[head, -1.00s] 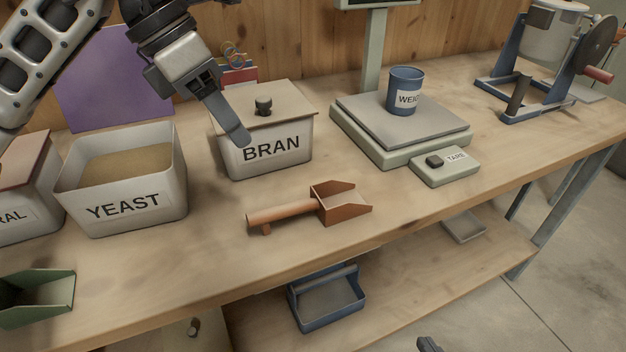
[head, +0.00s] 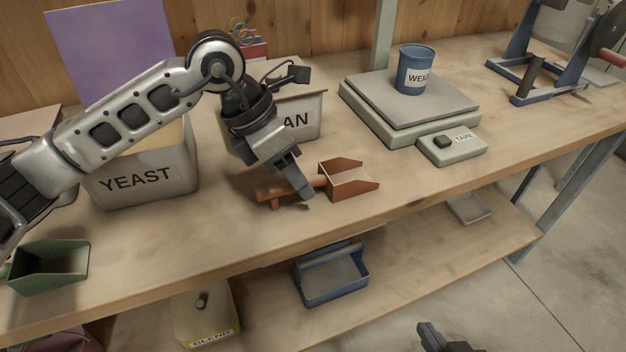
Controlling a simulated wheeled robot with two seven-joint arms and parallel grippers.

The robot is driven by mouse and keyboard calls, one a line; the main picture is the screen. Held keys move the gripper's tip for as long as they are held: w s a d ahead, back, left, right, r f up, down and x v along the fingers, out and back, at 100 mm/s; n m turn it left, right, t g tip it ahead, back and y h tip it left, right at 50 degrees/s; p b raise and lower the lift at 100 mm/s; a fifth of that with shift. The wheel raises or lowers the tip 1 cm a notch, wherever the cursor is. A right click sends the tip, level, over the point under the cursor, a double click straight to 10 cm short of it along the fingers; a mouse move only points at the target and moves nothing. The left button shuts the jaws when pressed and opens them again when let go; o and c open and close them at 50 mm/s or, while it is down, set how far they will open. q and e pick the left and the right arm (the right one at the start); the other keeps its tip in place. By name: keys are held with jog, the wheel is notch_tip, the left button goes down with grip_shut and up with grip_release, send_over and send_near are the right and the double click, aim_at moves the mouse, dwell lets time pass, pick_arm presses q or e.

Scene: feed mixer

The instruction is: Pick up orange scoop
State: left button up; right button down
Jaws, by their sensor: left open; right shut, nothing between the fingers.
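The orange scoop (head: 350,180) lies on the wooden bench, its open pan pointing right and its handle pointing left. My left gripper (head: 304,192) is open, pointing down at the scoop's handle near the pan. A finger hides part of the handle; I cannot tell whether the fingers touch it. My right gripper (head: 431,338) shows only in part at the bottom edge, low and away from the scoop, shut and empty.
The YEAST bin (head: 150,178) and BRAN bin (head: 306,120) stand behind my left arm. A scale (head: 400,108) with a blue cup (head: 416,68) stands at the back right. A green scoop (head: 48,268) lies front left. A blue tray (head: 332,280) sits on the lower shelf.

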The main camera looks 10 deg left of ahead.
pick_arm(q)
jog(key=shift+d+f, duration=0.2)
jog(key=shift+f, duration=0.3)
jog(key=shift+c, duration=0.4)
grip_shut()
jog(key=shift+r, duration=0.1)
